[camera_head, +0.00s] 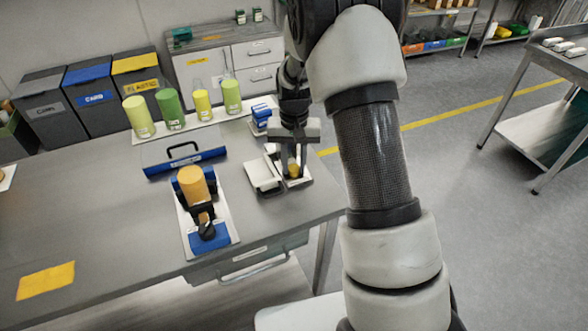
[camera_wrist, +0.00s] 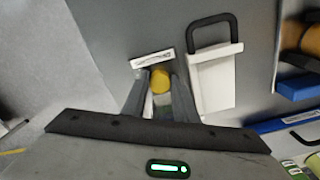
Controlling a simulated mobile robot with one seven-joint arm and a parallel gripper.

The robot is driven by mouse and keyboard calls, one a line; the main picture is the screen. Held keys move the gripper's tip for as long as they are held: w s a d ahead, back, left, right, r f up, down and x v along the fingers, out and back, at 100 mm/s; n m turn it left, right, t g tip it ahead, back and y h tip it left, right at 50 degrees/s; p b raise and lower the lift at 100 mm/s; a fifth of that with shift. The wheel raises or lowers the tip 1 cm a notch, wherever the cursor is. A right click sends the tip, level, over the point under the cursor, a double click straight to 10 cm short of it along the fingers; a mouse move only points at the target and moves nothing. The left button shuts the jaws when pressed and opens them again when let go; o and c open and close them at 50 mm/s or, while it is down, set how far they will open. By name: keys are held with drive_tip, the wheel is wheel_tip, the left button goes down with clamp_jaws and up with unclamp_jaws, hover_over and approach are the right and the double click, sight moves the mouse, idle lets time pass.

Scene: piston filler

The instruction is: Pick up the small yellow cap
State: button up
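The small yellow cap (camera_head: 293,171) is low between my fingers, near the right end of the workbench. In the wrist view the yellow cap (camera_wrist: 160,80) is a rounded top in the middle, between the two fingertips. My gripper (camera_head: 294,164) points down at it, one finger on each side. In the wrist view both fingers of my gripper (camera_wrist: 160,88) flank the cap very closely. I cannot tell whether they touch it. The cap's lower part and what it rests on are partly hidden by the fingers.
A white holder (camera_head: 265,174) with a dark handle stands just left of my gripper. An orange cylinder in a device (camera_head: 193,185) is further left. Green and yellow cylinders (camera_head: 170,109) stand behind. The bench's right edge is close; its front left is mostly clear.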

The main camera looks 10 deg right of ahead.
drive_tip(key=c, duration=0.5)
drive_tip(key=shift+o, duration=0.2)
